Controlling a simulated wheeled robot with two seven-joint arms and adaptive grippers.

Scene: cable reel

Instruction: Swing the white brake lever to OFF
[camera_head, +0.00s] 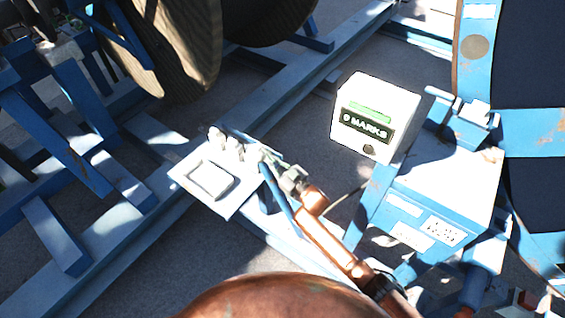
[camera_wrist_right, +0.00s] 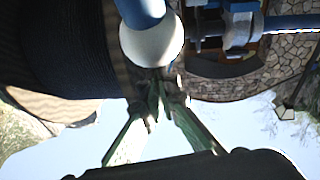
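In the right wrist view a round white knob (camera_wrist_right: 152,42) sits on the end of a blue rod (camera_wrist_right: 138,8), which looks like the brake lever. My right gripper (camera_wrist_right: 159,88) has its two greenish fingers drawn together, with the tips just below the knob; whether they touch it I cannot tell. I see nothing between them. In the head view my right gripper (camera_head: 270,165) is at the end of my copper-coloured arm, beside a pale plate (camera_head: 238,203) and a blue rod (camera_head: 277,188). No OFF marking is readable. My left gripper is not visible.
A white box (camera_head: 394,101) reading "0 MARKS" stands on a blue frame (camera_head: 425,205) right of the gripper. Cable reels (camera_head: 178,45) stand at the back, with another reel (camera_head: 475,47) at right.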

